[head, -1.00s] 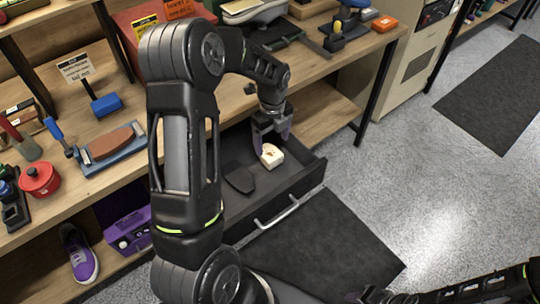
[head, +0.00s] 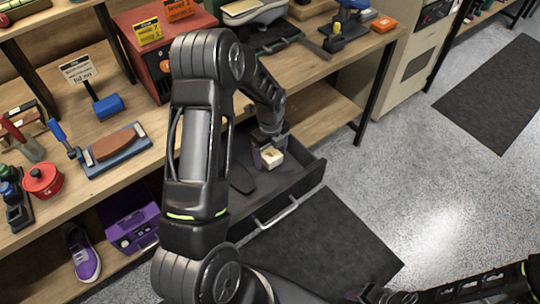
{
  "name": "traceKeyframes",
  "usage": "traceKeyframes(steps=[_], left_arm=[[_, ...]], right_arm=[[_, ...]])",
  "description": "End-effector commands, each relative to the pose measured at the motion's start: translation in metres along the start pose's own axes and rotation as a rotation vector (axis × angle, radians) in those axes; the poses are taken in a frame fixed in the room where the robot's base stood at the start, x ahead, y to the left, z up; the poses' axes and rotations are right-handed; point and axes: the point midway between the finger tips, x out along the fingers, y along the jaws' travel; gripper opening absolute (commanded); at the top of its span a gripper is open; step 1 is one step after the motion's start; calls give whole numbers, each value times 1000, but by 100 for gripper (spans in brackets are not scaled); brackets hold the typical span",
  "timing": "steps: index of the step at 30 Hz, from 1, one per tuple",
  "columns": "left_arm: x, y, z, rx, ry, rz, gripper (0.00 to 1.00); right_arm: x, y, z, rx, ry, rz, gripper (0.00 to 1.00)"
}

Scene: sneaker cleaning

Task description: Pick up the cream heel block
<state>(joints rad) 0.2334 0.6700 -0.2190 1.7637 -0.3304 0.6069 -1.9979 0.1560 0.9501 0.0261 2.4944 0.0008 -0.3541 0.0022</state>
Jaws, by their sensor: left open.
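The cream heel block (head: 273,157) lies in the open dark drawer (head: 276,207). My left gripper (head: 269,156) reaches down into the drawer from above, with its fingers open around or right beside the block. I cannot tell whether the fingers touch it. A flat dark piece (head: 241,178) lies in the drawer to the left of the block, partly hidden by my left arm.
A purple sneaker (head: 82,253) and purple box (head: 132,228) sit on the lower shelf. Floor right of the drawer is clear.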

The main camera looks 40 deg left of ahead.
Motion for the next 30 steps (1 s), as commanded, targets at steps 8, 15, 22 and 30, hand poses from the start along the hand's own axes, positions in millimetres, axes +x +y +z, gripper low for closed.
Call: traceKeyframes(steps=[8,15,22,30], left_arm=[[0,0,0,0,0,0,78],[0,0,0,0,0,0,78],[0,0,0,0,0,0,60],[0,0,0,0,0,0,38]], right_arm=[[0,0,0,0,0,0,36],[0,0,0,0,0,0,36],[0,0,0,0,0,0,36],[0,0,0,0,0,0,36]])
